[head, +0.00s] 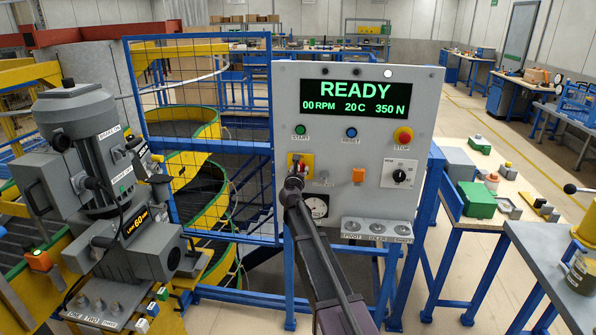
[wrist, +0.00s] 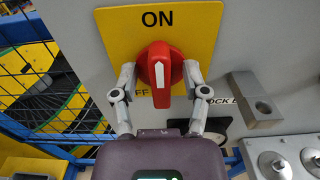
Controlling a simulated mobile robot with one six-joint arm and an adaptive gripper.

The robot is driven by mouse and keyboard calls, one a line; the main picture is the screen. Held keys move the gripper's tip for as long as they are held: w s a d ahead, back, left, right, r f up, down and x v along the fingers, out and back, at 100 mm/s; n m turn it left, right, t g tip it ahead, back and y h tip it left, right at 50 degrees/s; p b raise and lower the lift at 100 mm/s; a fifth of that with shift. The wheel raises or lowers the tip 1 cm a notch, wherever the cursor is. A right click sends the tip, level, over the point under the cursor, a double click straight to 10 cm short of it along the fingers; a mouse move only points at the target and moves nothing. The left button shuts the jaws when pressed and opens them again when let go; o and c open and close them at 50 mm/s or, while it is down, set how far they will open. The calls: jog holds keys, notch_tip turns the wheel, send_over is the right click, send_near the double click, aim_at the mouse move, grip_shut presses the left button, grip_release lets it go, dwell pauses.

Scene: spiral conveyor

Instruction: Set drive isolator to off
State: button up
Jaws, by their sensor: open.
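The drive isolator is a red knob (wrist: 158,60) on a yellow plate (wrist: 115,28), close up in the wrist view. The plate reads ON above the knob; the lower label is partly hidden, with "FF" showing. The knob stands upright, its white mark pointing up at ON. My gripper (wrist: 159,72) is open, one finger on each side of the knob. The fingers are very close to it; I cannot tell whether they touch. In the head view the yellow plate (head: 307,161) is at the panel's lower left, mostly behind my gripper (head: 296,172).
The grey control panel (head: 345,205) shows a READY display (head: 344,96). A metal block (wrist: 255,98) juts out right of the knob. A shelf with several round knobs (head: 377,228) sticks out below. Blue mesh fencing (head: 200,95) stands left of the panel.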

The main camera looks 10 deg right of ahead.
grip_shut()
jog(key=shift+n, duration=0.4)
jog(key=n, duration=0.4)
jog(key=shift+w+a, duration=0.1)
jog(key=shift+a, duration=0.05)
jog(key=n, duration=0.4)
jog(key=shift+a+n, duration=0.1)
jog(key=shift+n, duration=0.2)
jog(key=n, duration=0.4)
jog(key=shift+w+f, duration=0.1)
jog(key=shift+f, duration=0.05)
jog(key=n, duration=0.4)
jog(key=shift+f+n+b, duration=0.1)
jog(key=shift+n+b, duration=0.2)
